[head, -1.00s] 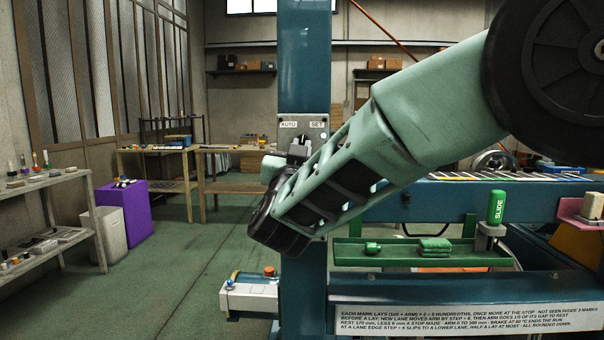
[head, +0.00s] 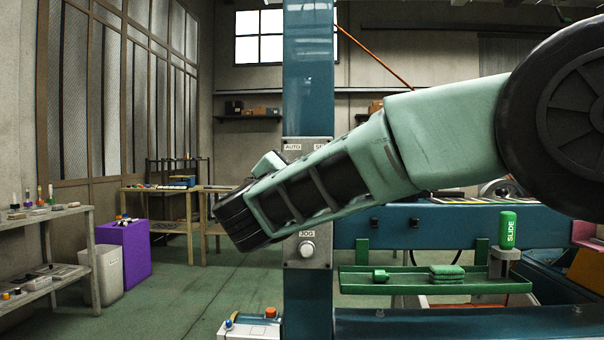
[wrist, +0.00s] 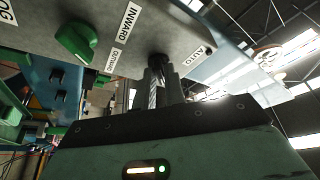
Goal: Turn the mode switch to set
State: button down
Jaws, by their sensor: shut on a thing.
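The mode switch panel (head: 305,143) is on the blue column, with an AUTO label (head: 292,147) and a partly covered SET label (head: 319,146). My arm covers the switch and my fingertips in the head view. In the wrist view, my gripper (wrist: 160,76) is shut on the dark mode switch knob (wrist: 157,59), its fingers close to the panel face. A white label (wrist: 194,55) lies just right of the knob, too slanted to read surely. How far the knob is turned cannot be told.
A green knob (wrist: 76,41) with INWARD and OUTWARD labels sits on the same panel. A JOG button (head: 306,248) is lower on the column.

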jog(key=shift+w+d+r, duration=0.15)
jog(key=shift+d+r, duration=0.1)
jog(key=shift+r, duration=0.15)
jog(key=c, duration=1.7)
grip_release()
jog(key=shift+o, duration=0.9)
jog(key=b+v, duration=0.2)
jog(key=v, duration=1.5)
jog(key=shift+a+f, duration=0.15)
jog(key=shift+a, duration=0.1)
